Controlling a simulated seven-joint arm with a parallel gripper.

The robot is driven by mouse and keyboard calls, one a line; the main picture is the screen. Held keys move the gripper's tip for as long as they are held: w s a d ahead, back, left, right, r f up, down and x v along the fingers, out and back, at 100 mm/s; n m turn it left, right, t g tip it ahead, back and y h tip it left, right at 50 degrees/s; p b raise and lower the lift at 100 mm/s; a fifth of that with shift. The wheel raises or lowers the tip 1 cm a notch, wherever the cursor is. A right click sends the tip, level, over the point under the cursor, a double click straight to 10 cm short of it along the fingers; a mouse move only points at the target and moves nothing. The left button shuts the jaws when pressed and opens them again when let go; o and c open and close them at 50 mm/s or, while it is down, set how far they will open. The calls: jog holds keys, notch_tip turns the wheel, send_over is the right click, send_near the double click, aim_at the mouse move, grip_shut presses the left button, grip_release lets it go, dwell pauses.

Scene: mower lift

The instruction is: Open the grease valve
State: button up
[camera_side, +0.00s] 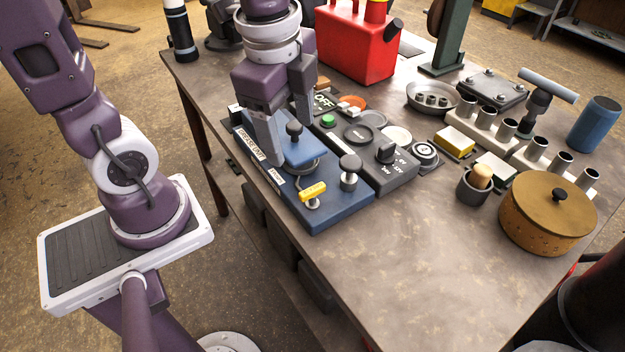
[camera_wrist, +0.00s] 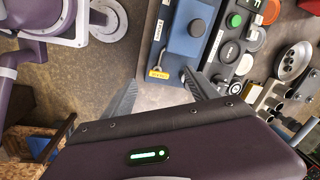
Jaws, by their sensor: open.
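A small yellow valve handle (camera_side: 312,192) with dark lettering sits at the near end of a blue panel box (camera_side: 345,207) on the bench. I take it to be the grease valve; its lettering is too small to read surely. It also shows in the wrist view (camera_wrist: 158,74). My gripper (camera_side: 290,142) points down over the blue box, its fingers apart and nothing visible between them. In the side view it is behind and left of the yellow handle. In the wrist view the handle appears between and just beyond the fingertips (camera_wrist: 161,80).
A raised blue block with a black knob (camera_side: 293,129) stands by my fingers. A grey control box (camera_side: 394,175) adjoins the panel. A brown pot (camera_side: 546,215) stands far right. The bench's near middle is clear.

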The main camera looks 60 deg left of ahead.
aim_at(312, 188)
jog(key=f+m, duration=0.1)
jog(key=w+d+f+m+g, duration=0.1)
jog(key=m, duration=0.1)
jog(key=w+d+f+m, duration=0.1)
jog(key=m, duration=0.1)
jog(key=shift+w+d+f+g+h, duration=0.15)
jog(key=shift+f+g+h, duration=0.15)
jog(key=shift+f+h, duration=0.1)
notch_tip(312, 188, down, 7)
jog(key=shift+r, duration=0.2)
jog(key=c, duration=1.4)
jog(key=shift+o, duration=0.2)
